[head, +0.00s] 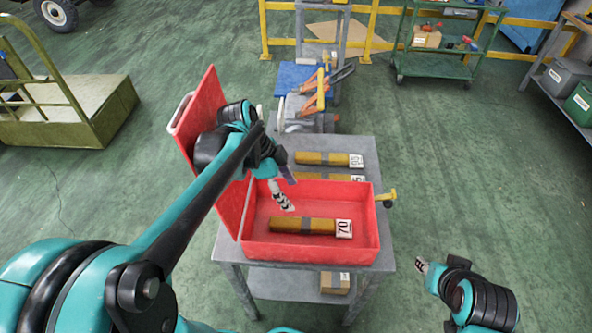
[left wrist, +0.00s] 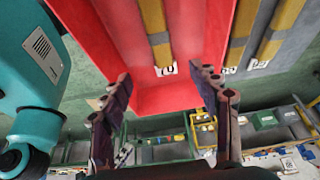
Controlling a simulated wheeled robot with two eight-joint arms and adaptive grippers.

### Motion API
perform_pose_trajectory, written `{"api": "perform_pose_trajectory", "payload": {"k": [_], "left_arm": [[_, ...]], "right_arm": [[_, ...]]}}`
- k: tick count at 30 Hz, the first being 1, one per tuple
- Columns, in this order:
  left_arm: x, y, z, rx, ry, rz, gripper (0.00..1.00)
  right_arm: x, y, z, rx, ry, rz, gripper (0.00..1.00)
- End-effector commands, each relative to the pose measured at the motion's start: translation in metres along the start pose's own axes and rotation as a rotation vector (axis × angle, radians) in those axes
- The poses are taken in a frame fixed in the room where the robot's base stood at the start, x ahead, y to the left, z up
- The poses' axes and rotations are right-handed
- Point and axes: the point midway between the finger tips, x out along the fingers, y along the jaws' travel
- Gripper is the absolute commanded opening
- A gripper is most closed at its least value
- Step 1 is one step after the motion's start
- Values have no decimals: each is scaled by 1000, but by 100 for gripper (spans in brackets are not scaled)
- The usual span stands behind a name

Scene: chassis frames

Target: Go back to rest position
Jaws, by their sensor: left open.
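My left gripper (head: 282,197) hangs above the open red box (head: 312,252) in the head view. In the left wrist view its two fingers (left wrist: 163,92) stand wide apart with nothing between them. A yellow-brown bar (head: 290,225) with a white "70" tag lies in the box, below the gripper and apart from it. The bar also shows in the left wrist view (left wrist: 155,30). My right gripper (head: 422,266) is at the lower right, beyond the table's right side. Its fingers are too small to tell open from shut.
The red lid (head: 205,110) stands upright at the box's left, close to my left arm. More tagged bars (head: 322,158) lie on the grey table (head: 355,147) behind the box. A green cart (head: 440,60) and yellow rails stand farther back.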

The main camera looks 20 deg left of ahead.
Motion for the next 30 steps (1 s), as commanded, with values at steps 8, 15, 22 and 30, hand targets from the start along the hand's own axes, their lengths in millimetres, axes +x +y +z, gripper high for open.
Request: {"api": "perform_pose_trajectory", "payload": {"k": [8,15,22,30], "left_arm": [[0,3,-1,-24,-8,-9,61],[-2,31,-3,-320,-65,-153,61],[-2,69,5,-799,-2,-443,61],[0,85,12,-1099,173,-615,61]], "right_arm": [[0,0,0,0,0,0,32],[0,0,0,0,0,0,32],[0,0,0,0,0,0,32],[0,0,0,0,0,0,32]]}}
